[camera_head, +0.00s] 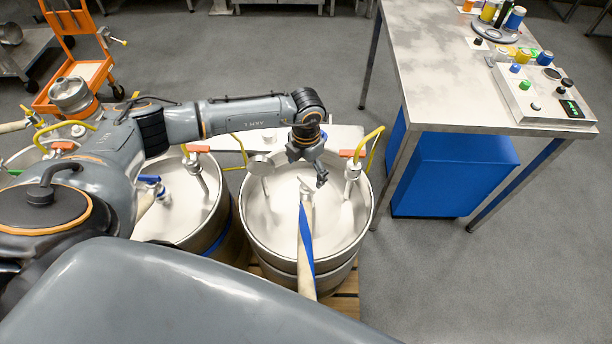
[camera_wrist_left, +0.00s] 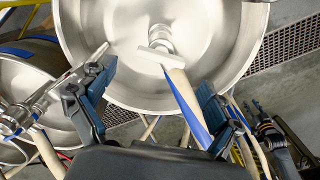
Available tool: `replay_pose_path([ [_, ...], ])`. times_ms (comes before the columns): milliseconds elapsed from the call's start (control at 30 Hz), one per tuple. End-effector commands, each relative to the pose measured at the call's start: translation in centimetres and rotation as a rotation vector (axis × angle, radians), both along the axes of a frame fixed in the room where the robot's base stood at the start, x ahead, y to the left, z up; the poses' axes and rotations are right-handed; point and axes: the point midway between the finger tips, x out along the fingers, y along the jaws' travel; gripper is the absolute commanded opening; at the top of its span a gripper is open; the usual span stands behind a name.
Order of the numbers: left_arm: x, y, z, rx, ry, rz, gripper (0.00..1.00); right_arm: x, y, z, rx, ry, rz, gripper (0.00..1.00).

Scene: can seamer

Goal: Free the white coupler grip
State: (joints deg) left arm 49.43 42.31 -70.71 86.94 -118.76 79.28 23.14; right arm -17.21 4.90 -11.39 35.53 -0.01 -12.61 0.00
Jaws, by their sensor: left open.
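The pale T-shaped coupler grip (camera_head: 305,187) is in the open metal keg in the middle of the head view. A cream hose with a blue stripe (camera_head: 304,240) runs from it over the keg's near rim. In the left wrist view the grip (camera_wrist_left: 160,57) lies across the top of a metal fitting, beyond my fingertips. My left gripper (camera_head: 318,174) hangs above the keg, close to the grip. Its fingers are spread and nothing is held between them; the left wrist view shows the gap (camera_wrist_left: 155,82). I cannot tell the exact height gap.
A coupler with a red handle and yellow hose (camera_head: 352,160) stands at this keg's right side. A second keg (camera_head: 172,225) with a blue-handled coupler is on the left, partly behind my arm.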

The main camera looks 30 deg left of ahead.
Motion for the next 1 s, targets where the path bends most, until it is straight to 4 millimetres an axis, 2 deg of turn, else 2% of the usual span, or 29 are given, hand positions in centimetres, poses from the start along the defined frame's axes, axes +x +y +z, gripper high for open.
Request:
replay_pose_path([
  [100, -0.1, -0.1, -2.1, -0.001, 0.003, 0.001, 0.91, 0.0, 0.0, 0.6, 0.000, 0.000, 0.000, 0.34],
  [300, 0.0, -0.1, -4.4, -0.002, 0.001, 0.000, 0.91, 0.0, 0.1, 0.8, 0.001, 0.000, -0.001, 0.34],
  [667, 0.0, -0.1, -4.9, -0.002, 0.000, -0.001, 0.91, 0.0, 1.0, 0.8, 0.012, 0.001, -0.003, 0.34],
  [933, 0.0, -0.1, -4.9, -0.002, 0.000, -0.001, 0.38, 0.0, 0.9, 0.8, 0.011, 0.000, -0.002, 0.34],
  [1000, 0.0, -0.1, -4.9, -0.002, 0.000, -0.001, 0.36, 0.0, 0.8, 0.8, 0.010, 0.000, -0.001, 0.34],
])
